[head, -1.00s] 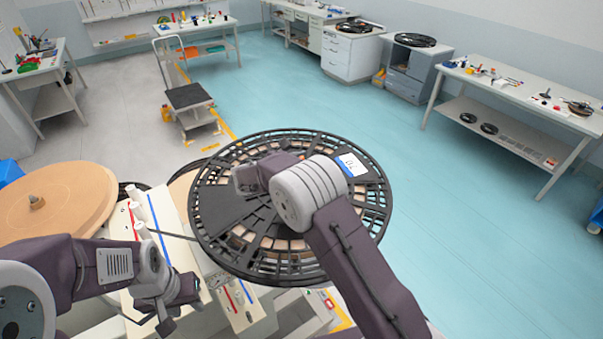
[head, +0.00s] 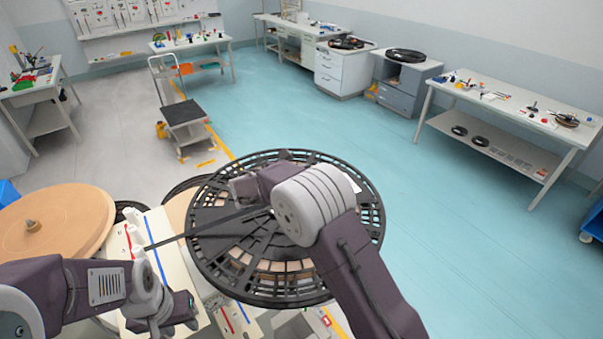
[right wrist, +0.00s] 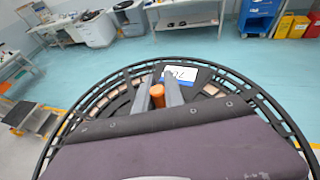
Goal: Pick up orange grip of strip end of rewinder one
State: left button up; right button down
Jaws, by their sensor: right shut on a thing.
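The orange grip (right wrist: 157,93) shows in the right wrist view between the two grey fingers of my right gripper (right wrist: 158,95), which is shut on it above the black reel. In the head view my right wrist hides the grip and the fingers. A dark strip (head: 205,228) runs from the cream rewinder deck (head: 158,243) over the black slotted reel (head: 230,270) toward my right wrist. My left gripper (head: 164,325) is low at the left, by the front of the deck, and looks open and empty.
A tan round disc (head: 65,222) lies left of the deck. A white label (right wrist: 180,73) is on the reel. A cart (head: 185,112) stands behind on the floor. A bench (head: 500,108) is at the right. The teal floor between is clear.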

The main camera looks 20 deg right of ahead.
jog(key=s+d+r, duration=0.5)
jog(key=s, duration=0.3)
jog(key=shift+d+r, duration=0.15)
jog(key=shift+r, duration=0.1)
